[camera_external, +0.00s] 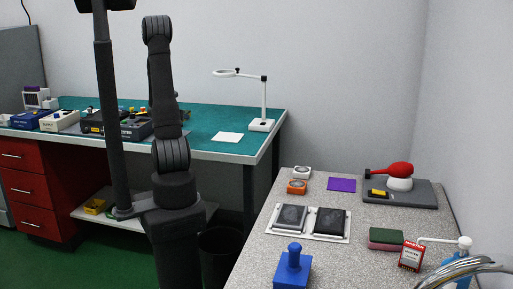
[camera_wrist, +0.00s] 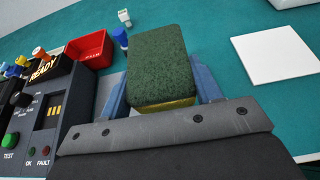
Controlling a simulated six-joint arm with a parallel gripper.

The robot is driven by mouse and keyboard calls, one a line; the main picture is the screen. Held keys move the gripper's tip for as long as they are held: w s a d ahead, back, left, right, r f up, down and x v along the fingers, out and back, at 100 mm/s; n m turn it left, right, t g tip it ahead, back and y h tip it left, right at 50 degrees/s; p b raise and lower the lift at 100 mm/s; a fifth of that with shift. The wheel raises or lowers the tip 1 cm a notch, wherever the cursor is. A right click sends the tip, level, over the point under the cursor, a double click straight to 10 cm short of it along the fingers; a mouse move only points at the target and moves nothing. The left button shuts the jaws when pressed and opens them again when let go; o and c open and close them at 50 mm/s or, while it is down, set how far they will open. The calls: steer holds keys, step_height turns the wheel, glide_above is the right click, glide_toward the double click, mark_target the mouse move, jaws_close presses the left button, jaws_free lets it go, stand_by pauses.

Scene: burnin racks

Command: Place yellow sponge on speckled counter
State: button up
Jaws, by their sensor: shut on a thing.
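My gripper (camera_wrist: 163,88) shows in the wrist view with its blue fingers on either side of the yellow sponge (camera_wrist: 157,62). It is shut on the sponge, whose dark green scouring face is toward the camera, with a yellow strip at the near edge. Teal bench surface (camera_wrist: 215,48) lies beyond the sponge. In the external view the gripper and the held sponge are hidden behind my arm, over the teal bench at the left. The speckled counter (camera_external: 345,262) is at the right of the external view.
On the counter are a green-and-pink sponge (camera_external: 386,239), a blue stamp-like block (camera_external: 293,270), two dark pads (camera_external: 331,221), a purple square (camera_external: 341,185), a red-and-white box (camera_external: 411,256) and a tap (camera_external: 470,266). A magnifier lamp (camera_external: 262,124) stands on the bench. Bare counter lies at front centre.

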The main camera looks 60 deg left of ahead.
steer(key=s+a+f, duration=0.2)
steer(key=a, duration=0.1)
steer(key=s+a+f, duration=0.3)
steer(key=shift+s, duration=0.3)
steer(key=shift+a+f, duration=0.1)
steer(key=shift+f, duration=1.9)
steer(key=shift+f, duration=0.1)
steer(key=o, duration=0.9)
steer(key=shift+o, duration=0.2)
steer(key=shift+s, duration=0.15)
steer(key=v, duration=1.1)
steer(key=shift+o, duration=0.6)
steer(key=shift+s+d+r, duration=0.2)
steer(key=shift+d+r, duration=0.1)
steer(key=shift+d, duration=0.05)
